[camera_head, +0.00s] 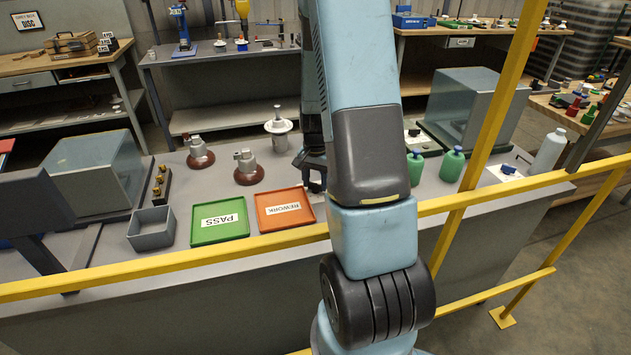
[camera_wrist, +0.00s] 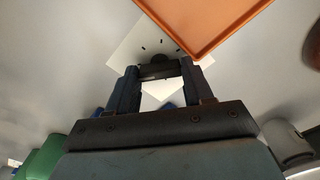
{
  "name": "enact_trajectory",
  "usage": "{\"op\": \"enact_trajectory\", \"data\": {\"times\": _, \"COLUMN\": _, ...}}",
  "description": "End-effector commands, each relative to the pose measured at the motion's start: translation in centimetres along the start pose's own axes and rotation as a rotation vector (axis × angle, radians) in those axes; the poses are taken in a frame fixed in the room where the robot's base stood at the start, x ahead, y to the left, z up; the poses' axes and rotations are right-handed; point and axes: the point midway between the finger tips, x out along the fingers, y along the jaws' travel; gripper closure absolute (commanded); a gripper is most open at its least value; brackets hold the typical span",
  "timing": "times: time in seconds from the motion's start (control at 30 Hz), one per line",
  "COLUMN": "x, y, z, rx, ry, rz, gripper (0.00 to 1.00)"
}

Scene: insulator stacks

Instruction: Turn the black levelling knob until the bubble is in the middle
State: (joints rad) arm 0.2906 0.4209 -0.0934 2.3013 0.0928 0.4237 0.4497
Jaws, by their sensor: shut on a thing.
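My gripper (camera_wrist: 159,68) points down over a white plate (camera_wrist: 131,49) in the wrist view. Its two fingers are closed on a dark round knob (camera_wrist: 159,58), which looks like the black levelling knob and is partly hidden between the fingertips. Several small dark marks show on the plate beyond the knob. I cannot make out a bubble in either view.
The orange REWORK tray (camera_head: 284,209) lies close beside my gripper, with the green PASS tray (camera_head: 219,220) left of it. Red-brown insulators (camera_head: 248,169) and a white one (camera_head: 279,130) stand behind. Green bottles (camera_head: 451,165) stand right. A yellow rail (camera_head: 180,267) crosses in front.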

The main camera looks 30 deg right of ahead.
Motion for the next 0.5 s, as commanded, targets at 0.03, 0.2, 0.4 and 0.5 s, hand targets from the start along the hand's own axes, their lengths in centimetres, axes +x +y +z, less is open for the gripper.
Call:
{"op": "enact_trajectory", "data": {"times": 0.03, "x": -0.1, "y": -0.08, "z": -0.18, "rx": -0.043, "ry": 0.004, "rz": -0.003, "gripper": 0.79}}
{"op": "enact_trajectory", "data": {"times": 0.2, "x": -0.1, "y": -0.09, "z": -0.19, "rx": -0.204, "ry": 0.005, "rz": -0.003, "gripper": 0.79}}
{"op": "enact_trajectory", "data": {"times": 0.4, "x": -0.11, "y": -0.09, "z": -0.2, "rx": -0.392, "ry": 0.005, "rz": -0.002, "gripper": 0.79}}
{"op": "enact_trajectory", "data": {"times": 0.5, "x": -0.11, "y": -0.12, "z": -0.19, "rx": -0.479, "ry": 0.006, "rz": -0.002, "gripper": 0.79}}
